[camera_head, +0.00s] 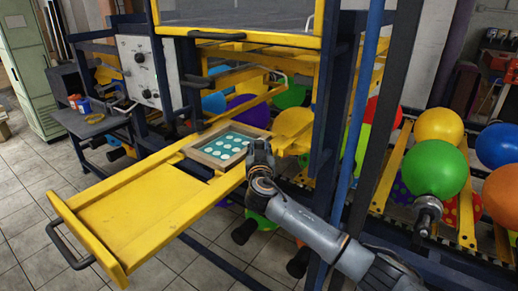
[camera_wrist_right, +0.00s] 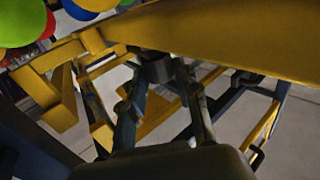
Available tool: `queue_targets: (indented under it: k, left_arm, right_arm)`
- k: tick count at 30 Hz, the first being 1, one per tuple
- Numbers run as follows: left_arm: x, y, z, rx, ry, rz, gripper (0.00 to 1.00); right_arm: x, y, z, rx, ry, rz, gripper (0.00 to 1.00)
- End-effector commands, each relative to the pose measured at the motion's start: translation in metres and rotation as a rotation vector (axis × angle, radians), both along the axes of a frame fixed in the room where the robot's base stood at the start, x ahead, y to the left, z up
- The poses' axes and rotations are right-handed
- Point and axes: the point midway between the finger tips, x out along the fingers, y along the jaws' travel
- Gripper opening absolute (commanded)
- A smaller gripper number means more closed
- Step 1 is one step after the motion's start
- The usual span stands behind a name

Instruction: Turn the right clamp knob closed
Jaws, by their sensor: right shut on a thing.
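My right gripper (camera_head: 260,153) reaches in from the lower right, at the right side of the yellow sliding carriage, next to the framed print screen. In the right wrist view my right gripper (camera_wrist_right: 160,82) has its two fingers around a dark clamp knob (camera_wrist_right: 155,66) under a yellow rail (camera_wrist_right: 215,38), and is shut on it. In the head view the knob is hidden behind the gripper. My left gripper is not in view.
The yellow tray (camera_head: 130,212) with a dark handle (camera_head: 66,246) extends to the lower left. A control box (camera_head: 141,68) stands behind it. Dark blue uprights (camera_head: 335,110) stand close to the right of my right gripper. Several balloons (camera_head: 437,168) sit at the right.

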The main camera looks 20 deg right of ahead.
Motion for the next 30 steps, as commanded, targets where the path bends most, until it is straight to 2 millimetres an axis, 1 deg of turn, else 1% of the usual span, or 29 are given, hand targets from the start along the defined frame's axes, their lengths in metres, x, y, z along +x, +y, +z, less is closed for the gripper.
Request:
queue_targets:
  k: [1,4,12,18,26,27,30]
  left_arm:
    - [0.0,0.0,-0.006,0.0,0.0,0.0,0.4]
    - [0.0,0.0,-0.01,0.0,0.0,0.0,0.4]
    - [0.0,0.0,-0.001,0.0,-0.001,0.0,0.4]
    - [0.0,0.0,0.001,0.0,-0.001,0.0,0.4]
    - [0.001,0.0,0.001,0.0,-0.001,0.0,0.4]
    - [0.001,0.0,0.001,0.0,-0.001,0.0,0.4]
    - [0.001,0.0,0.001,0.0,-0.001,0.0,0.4]
  right_arm:
    - [-0.001,-0.002,-0.005,0.003,0.002,0.03,0.0]
    - [-0.001,-0.005,-0.005,0.002,0.003,0.112,0.0]
    - [-0.002,-0.008,-0.001,-0.001,0.004,0.307,0.0]
    - [-0.002,-0.008,-0.001,0.0,-0.001,0.357,0.0]
    - [-0.002,-0.008,-0.001,0.0,-0.002,0.358,0.0]
    - [-0.002,-0.008,-0.001,0.0,-0.002,0.358,0.35]
    - [-0.002,-0.008,-0.001,0.0,-0.002,0.358,0.54]
